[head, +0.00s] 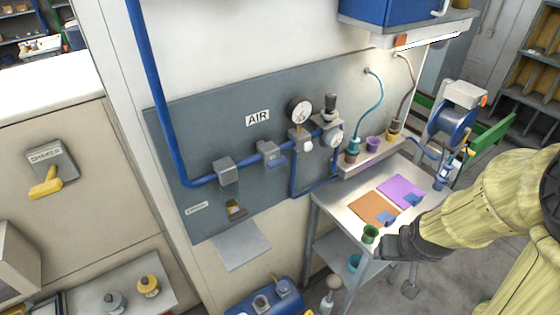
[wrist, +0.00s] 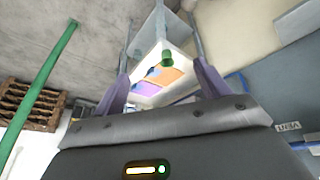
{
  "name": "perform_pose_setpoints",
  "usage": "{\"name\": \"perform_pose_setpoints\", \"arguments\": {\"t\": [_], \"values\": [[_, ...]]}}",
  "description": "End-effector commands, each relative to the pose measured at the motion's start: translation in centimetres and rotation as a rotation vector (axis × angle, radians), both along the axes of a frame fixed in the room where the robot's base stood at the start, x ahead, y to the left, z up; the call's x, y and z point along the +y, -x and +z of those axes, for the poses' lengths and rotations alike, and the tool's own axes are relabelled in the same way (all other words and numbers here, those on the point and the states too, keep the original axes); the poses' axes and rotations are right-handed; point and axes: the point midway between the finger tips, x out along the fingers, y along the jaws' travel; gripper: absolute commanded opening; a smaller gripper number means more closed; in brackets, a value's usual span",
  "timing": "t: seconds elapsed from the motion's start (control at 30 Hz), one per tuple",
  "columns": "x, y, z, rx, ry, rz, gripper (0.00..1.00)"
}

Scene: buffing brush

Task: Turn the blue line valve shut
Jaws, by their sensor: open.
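The blue air line (head: 157,90) comes down the wall and turns right along the grey AIR panel (head: 180,125). On it sit a grey block (head: 224,171) and a blue-grey block (head: 270,153). I cannot tell which of these is the valve, and no handle position is clear. My gripper (head: 398,243) is beside the front of the metal bench, well right of these fittings. In the wrist view my gripper (wrist: 161,78) shows two spread fingers with nothing held. A green cup (wrist: 168,58) appears between them, farther off.
A pressure gauge (head: 300,110) sits farther right on the line. The bench (head: 335,205) holds an orange mat (head: 373,207), a purple mat and small cups. A grey shelf (head: 240,246) juts below the panel.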

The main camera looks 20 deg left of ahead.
Motion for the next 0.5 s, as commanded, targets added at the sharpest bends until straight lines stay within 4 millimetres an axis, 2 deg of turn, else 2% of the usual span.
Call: {"name": "perform_pose_setpoints", "arguments": {"t": [0.2, 0.33, 0.5], "values": [[2.8, -4.8, -0.2, -0.181, 0.007, 0.238, 0.75], [5.4, -6.7, -0.4, -0.299, -0.025, 0.378, 0.75], [9.4, -7.9, -0.2, -0.455, -0.108, 0.536, 0.75]]}}
